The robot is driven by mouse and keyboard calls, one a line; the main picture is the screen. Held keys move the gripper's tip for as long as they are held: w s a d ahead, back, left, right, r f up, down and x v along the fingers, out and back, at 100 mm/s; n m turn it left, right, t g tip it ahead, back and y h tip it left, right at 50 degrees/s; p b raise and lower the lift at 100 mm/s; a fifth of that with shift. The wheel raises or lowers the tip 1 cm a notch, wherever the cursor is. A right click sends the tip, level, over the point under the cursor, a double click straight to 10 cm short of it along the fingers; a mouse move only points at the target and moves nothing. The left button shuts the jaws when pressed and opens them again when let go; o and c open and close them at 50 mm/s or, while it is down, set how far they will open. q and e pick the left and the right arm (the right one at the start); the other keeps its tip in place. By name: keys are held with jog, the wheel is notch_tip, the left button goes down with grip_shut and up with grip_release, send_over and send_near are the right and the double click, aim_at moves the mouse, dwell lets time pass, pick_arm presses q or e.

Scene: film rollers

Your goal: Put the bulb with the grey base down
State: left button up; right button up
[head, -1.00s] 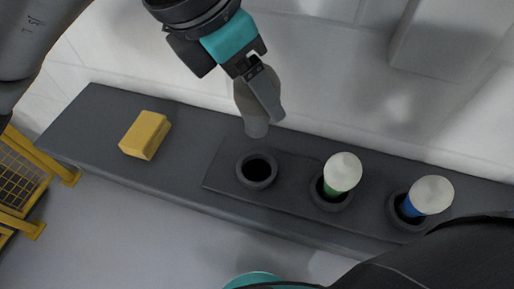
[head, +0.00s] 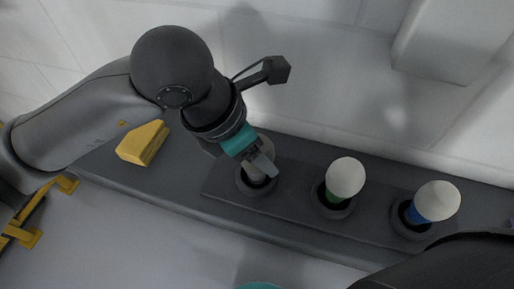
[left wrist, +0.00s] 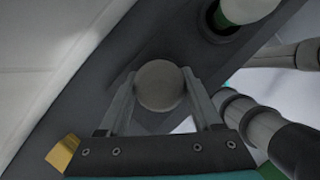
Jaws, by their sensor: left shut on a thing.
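My left gripper (head: 262,166) is shut on the bulb with the grey base (head: 252,174), over the leftmost ring socket (head: 243,190) of the dark holder. The bulb is partly hidden by the fingers; its lower end is at or inside the socket opening, and I cannot tell whether it is seated. In the left wrist view the bulb's round grey top (left wrist: 160,86) is between the two fingers. A white bulb with a green base (head: 345,177) stands in the middle socket, and one with a blue base (head: 437,201) in the right socket, both tilted.
A yellow block (head: 142,144) lies on the left part of the dark shelf (head: 105,160), near my left forearm. A white wall runs behind the shelf. A yellow frame (head: 35,220) stands at the lower left. My right arm covers the lower right corner.

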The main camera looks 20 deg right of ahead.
pick_arm(q)
jog(key=shift+f, duration=0.1)
jog(key=o, duration=1.4)
jog(key=shift+r, duration=0.2)
jog(key=p+v, duration=0.1)
jog(key=v, duration=1.1)
